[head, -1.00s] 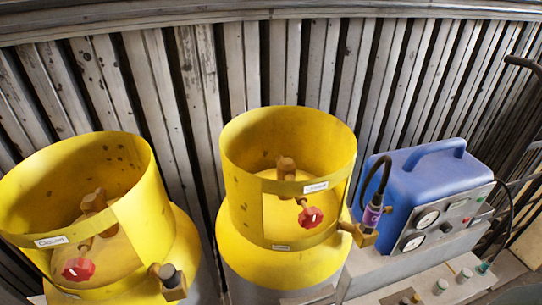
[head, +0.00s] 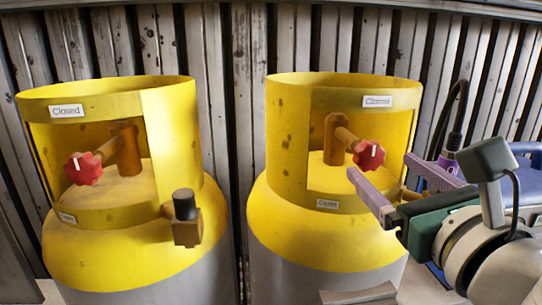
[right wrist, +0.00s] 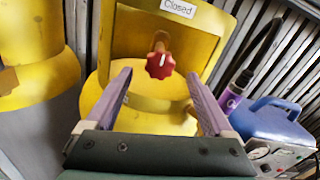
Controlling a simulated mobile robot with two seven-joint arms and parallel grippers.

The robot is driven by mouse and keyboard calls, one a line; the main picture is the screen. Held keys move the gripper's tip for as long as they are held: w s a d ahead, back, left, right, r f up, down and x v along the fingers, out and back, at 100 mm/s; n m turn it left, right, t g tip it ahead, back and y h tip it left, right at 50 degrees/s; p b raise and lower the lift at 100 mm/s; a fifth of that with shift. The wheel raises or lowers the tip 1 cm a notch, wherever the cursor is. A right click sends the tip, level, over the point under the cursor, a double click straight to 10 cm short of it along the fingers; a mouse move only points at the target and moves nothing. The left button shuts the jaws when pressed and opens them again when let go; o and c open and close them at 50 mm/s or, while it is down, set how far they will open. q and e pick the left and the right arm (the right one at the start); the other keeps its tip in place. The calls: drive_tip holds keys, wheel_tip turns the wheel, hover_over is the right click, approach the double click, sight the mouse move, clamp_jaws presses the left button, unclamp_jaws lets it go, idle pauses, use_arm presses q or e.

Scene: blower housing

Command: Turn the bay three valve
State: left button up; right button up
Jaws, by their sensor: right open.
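Two yellow cylinders with open collars stand side by side, each with a red valve knob on a brown stem. The right knob (head: 369,155) sits in the collar window of the right cylinder (head: 300,235); the left knob (head: 83,169) is in the left cylinder (head: 120,245). No bay number can be read. My right gripper (head: 380,165) is open, its purple fingers pointing at the right knob. In the right wrist view the knob (right wrist: 160,65) shows between and beyond the fingertips (right wrist: 158,76), with nothing held. My left gripper is out of view.
A "Closed" label (head: 377,101) is above the right knob; a smaller label (head: 327,204) is below it. A blue machine (right wrist: 270,128) with a purple-sleeved hose fitting (right wrist: 232,97) stands close on the right. A corrugated metal wall (head: 235,60) is behind.

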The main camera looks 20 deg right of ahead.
sight(359, 146)
drive_tip(key=x, duration=0.9)
drive_tip(key=shift+r+p, duration=0.15)
drive_tip(key=shift+p, duration=0.2)
drive_tip(key=shift+a, duration=0.1)
drive_tip(key=shift+c, duration=0.2)
drive_tip(key=c, duration=1.3)
